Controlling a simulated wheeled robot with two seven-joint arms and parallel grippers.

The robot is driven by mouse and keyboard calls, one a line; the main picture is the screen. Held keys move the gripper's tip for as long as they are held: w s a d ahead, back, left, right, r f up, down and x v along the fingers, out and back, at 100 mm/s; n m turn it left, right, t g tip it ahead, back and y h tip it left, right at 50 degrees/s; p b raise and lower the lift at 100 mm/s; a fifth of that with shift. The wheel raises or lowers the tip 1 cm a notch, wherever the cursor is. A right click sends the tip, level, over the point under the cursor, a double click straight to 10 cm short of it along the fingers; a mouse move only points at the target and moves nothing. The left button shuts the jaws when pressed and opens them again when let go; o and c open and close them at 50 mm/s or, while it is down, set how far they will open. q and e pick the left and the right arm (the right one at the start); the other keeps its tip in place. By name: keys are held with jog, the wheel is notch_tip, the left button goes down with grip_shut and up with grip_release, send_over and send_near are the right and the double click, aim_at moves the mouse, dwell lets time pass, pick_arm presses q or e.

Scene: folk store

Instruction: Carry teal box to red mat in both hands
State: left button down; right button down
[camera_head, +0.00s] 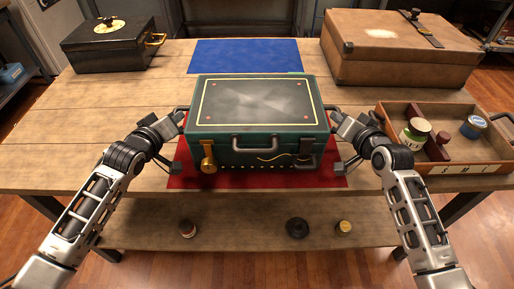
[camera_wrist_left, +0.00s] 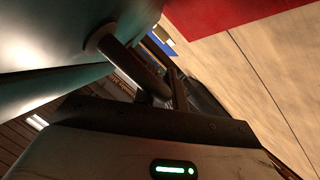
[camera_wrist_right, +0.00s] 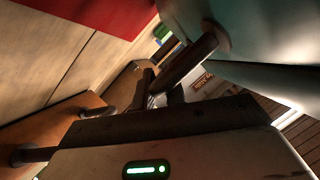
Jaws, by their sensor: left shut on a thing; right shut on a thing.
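The teal box (camera_head: 256,113), with a dark lid, yellow border line and front handle, is in the middle of the head view, above the red mat (camera_head: 181,178). The mat shows at the box's left, right and front edges; wrist views suggest a gap under the box. My left gripper (camera_head: 180,119) is shut on the box's left side handle (camera_wrist_left: 130,62). My right gripper (camera_head: 335,121) is shut on the right side handle (camera_wrist_right: 190,60). The fingertips are partly hidden in the head view. The box looks about level.
A blue mat (camera_head: 244,55) lies behind the box. A black case (camera_head: 112,48) stands back left, a brown suitcase (camera_head: 400,52) back right. A wooden tray (camera_head: 470,168) with jars is close to my right arm.

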pick_arm(q)
jog(key=shift+d+f+b, duration=0.1)
jog(key=shift+f+b, duration=0.4)
jog(key=shift+f, duration=0.1)
pick_arm(e)
jog(key=shift+a+f, duration=0.15)
jog(key=shift+f, duration=0.5)
pick_arm(q)
jog(key=c, duration=1.7)
grip_release()
jog(key=shift+f, duration=0.15)
jog(key=shift+c, duration=0.2)
pick_arm(e)
jog(key=c, duration=1.7)
grip_release()
jog(key=shift+f, duration=0.15)
jog(key=shift+c, duration=0.2)
pick_arm(q)
jog(key=shift+o, duration=1.4)
pick_arm(e)
jog(key=o, duration=0.3)
jog(key=shift+s, duration=0.1)
pick_arm(q)
jog(key=v, duration=1.2)
pick_arm(e)
jog(key=v, duration=1.2)
